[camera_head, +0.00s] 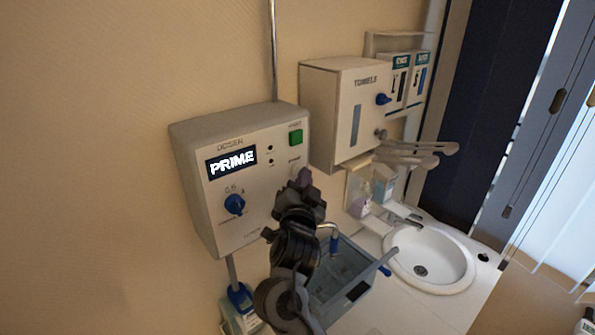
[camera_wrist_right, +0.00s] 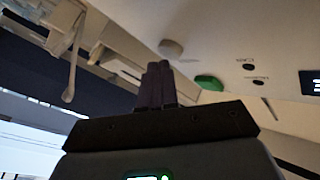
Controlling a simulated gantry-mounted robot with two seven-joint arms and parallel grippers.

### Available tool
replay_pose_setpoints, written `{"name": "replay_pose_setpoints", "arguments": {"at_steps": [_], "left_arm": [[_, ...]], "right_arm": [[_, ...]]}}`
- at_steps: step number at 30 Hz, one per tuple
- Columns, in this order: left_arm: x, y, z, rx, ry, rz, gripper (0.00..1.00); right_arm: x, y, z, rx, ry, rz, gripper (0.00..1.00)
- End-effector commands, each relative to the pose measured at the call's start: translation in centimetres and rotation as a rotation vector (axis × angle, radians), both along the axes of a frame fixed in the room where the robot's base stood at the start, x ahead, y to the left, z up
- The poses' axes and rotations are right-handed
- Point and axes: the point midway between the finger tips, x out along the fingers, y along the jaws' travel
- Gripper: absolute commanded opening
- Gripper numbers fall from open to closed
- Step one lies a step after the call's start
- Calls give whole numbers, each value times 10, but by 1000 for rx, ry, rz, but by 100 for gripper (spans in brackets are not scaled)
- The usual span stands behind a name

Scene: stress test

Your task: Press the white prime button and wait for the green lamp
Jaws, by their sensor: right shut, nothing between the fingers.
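The grey dosing unit (camera_head: 190,150) hangs on the wall, with a lit display (camera_head: 231,162) reading PRIME. A green button (camera_head: 296,137) is at its upper right; it also shows in the right wrist view (camera_wrist_right: 210,82). Two small indicators (camera_head: 270,154) beside it look dark. The pale prime button (camera_wrist_right: 171,48) shows just beyond my fingertips in the right wrist view; in the head view my gripper mostly covers its place. My right gripper (camera_head: 305,177) is shut and empty, its tips close to the panel's right edge. Contact with the button cannot be told. My left gripper is not in view.
A blue knob (camera_head: 234,204) sits low on the unit. A towel dispenser (camera_head: 318,110) is mounted close on the right, with lever arms (camera_head: 420,155) sticking out. Below are a grey basin (camera_head: 345,265) and a white sink (camera_head: 455,245).

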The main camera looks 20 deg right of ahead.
Motion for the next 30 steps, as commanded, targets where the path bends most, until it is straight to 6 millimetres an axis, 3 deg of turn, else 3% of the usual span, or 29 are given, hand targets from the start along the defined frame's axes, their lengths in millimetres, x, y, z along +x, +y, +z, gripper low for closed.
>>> {"name": "replay_pose_setpoints", "arguments": {"at_steps": [30], "left_arm": [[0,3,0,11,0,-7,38]], "right_arm": [[8,3,0,0,0,0,0]]}}
